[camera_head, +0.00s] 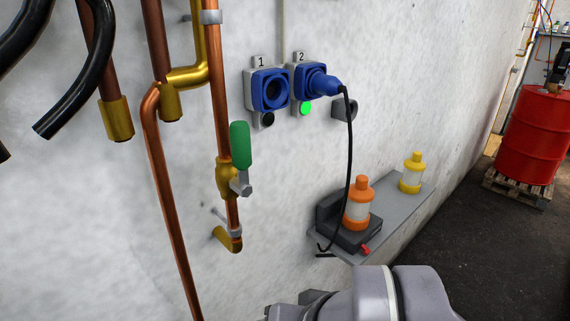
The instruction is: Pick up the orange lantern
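The orange lantern (358,205) stands upright on a dark charging base (345,236) at the near end of a grey wall shelf (398,205). It has an orange cap, a pale middle band and an orange bottom. A yellow lantern (411,173) of like shape stands farther along the shelf. My arm (372,296) shows at the bottom edge, below and in front of the shelf, apart from the lantern. I cannot make out my gripper's fingers in this view.
A black cable hangs from the blue plug (321,84) in socket 2, passing left of the lantern. A green-handled valve (240,146) and copper pipes stand out from the wall at left. A red drum (533,135) on a pallet (517,188) stands at right. The floor before it is clear.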

